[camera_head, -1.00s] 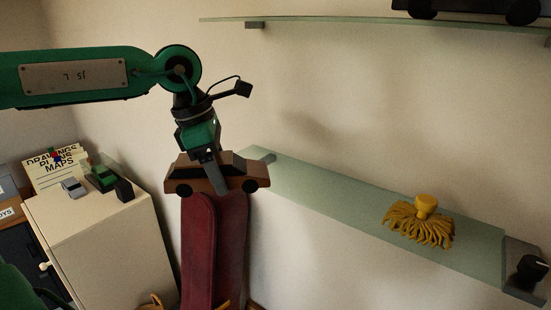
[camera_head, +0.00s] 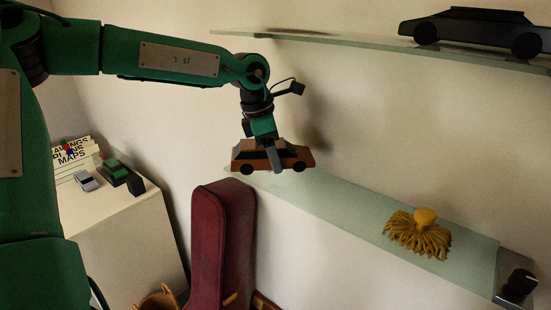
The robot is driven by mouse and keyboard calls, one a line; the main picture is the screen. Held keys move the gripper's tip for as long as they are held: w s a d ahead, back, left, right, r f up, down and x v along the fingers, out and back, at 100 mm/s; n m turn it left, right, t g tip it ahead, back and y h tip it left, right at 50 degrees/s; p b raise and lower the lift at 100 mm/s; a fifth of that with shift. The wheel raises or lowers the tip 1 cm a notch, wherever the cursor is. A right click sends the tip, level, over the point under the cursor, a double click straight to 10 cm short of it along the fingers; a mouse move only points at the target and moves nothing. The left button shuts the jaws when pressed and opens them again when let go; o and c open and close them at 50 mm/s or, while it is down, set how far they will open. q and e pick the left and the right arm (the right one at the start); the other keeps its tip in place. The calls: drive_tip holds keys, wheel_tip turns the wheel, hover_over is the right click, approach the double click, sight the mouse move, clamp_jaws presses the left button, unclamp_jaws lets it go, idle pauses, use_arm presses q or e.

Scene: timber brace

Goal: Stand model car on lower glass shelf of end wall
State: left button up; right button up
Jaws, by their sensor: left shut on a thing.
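A brown wooden model car (camera_head: 244,152) with a dark roof and black wheels is held in my left gripper (camera_head: 274,160), whose finger lies across the car's near side. The car is upright and roughly level. It overlaps the left end of the lower glass shelf (camera_head: 340,208) in the picture; I cannot tell whether it touches the glass. My right gripper is not in view.
A yellow mop-like thing (camera_head: 419,236) sits towards the shelf's right end, near a black-knobbed bracket (camera_head: 517,284). A black model car (camera_head: 473,30) stands on the upper glass shelf (camera_head: 375,40). A dark red case (camera_head: 222,240) leans below. A cream cabinet (camera_head: 125,240) bears small cars.

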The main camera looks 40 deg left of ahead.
use_arm(q)
drive_tip(key=shift+w, duration=0.4)
wheel_tip(320, 180, down, 3)
drive_tip(key=shift+s+r+p, duration=0.1)
drive_tip(key=shift+p, duration=0.95)
drive_tip(key=shift+f, duration=0.35)
drive_tip(key=shift+f, duration=0.1)
drive_tip(key=o, duration=1.2)
